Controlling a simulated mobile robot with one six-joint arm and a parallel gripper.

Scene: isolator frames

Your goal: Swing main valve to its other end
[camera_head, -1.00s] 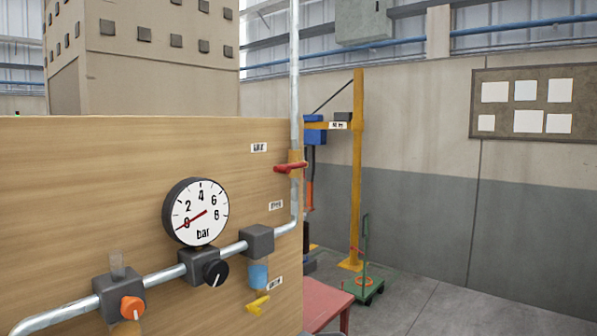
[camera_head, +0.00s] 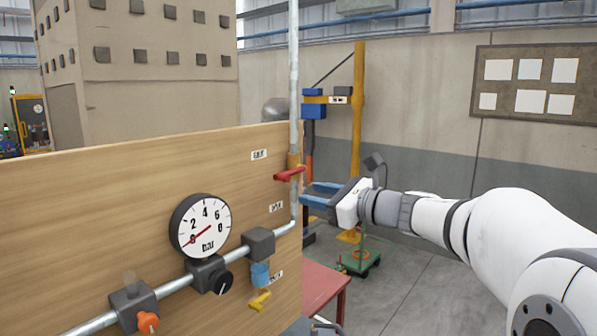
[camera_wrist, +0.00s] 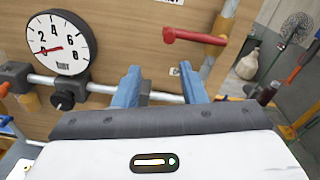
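A red lever (camera_head: 289,174) sits on a brass valve body (camera_head: 294,160) on the vertical pipe at the panel's right edge. It points left, across the pipe, over the panel. The labels are too small to read, so I cannot confirm which valve is the main one. The lever also shows in the wrist view (camera_wrist: 193,37), ahead of and above my fingers. My gripper (camera_head: 320,194) is right of and slightly below the lever, apart from it. In the wrist view my gripper (camera_wrist: 160,80) has its two blue fingers spread with nothing between them.
A round gauge (camera_head: 201,226) reads near zero. A red table (camera_head: 325,290) and a green trolley (camera_head: 361,264) stand right of the panel.

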